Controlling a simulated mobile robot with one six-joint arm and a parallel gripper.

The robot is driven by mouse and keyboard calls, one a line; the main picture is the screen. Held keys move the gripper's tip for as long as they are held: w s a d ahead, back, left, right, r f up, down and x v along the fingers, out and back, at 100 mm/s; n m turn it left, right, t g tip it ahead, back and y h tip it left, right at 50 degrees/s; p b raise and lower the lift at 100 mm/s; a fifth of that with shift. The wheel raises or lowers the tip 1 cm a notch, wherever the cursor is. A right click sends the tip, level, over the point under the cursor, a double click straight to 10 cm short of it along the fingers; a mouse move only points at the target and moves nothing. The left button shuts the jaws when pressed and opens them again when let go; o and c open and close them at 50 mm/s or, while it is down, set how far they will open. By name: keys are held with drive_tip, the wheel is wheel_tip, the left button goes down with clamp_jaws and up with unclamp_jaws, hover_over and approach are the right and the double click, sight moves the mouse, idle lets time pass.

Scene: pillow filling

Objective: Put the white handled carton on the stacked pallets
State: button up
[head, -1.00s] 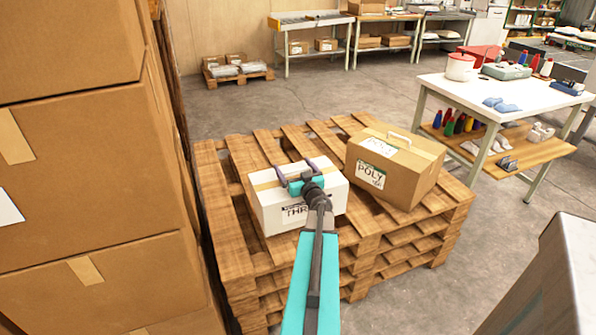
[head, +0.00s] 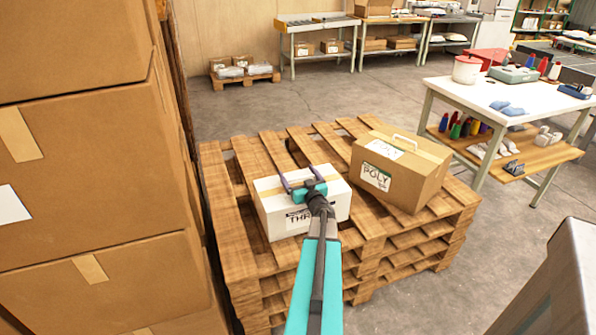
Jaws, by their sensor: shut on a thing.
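The white carton (head: 274,215) with a tan tape strip and a printed label is at the stacked pallets (head: 222,215), over their left-middle part. I cannot tell for certain whether its base touches the top slats. My gripper (head: 302,181) is above the carton's top, its two purple fingers shut on the carton's handle, which is mostly hidden by the gripper. My teal and grey arm reaches in from the bottom and covers part of the carton's front. A brown carton (head: 412,183) labelled POLY, with a white handle, sits on the pallets to the right.
Tall stacked brown boxes (head: 85,160) stand close on the left. A white worktable (head: 485,92) with tools and bottles is at the right. Bare slats show behind and left of the white carton. Grey floor is open behind the pallets.

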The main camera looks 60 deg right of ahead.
idle(0.3)
drive_tip(key=o, duration=1.8)
drive_tip(key=shift+f, duration=0.1)
drive_tip(key=shift+s+a, duration=0.1)
drive_tip(key=shift+a, duration=0.05)
drive_tip(key=shift+b+v, duration=0.35)
drive_tip(key=shift+v, duration=5.5)
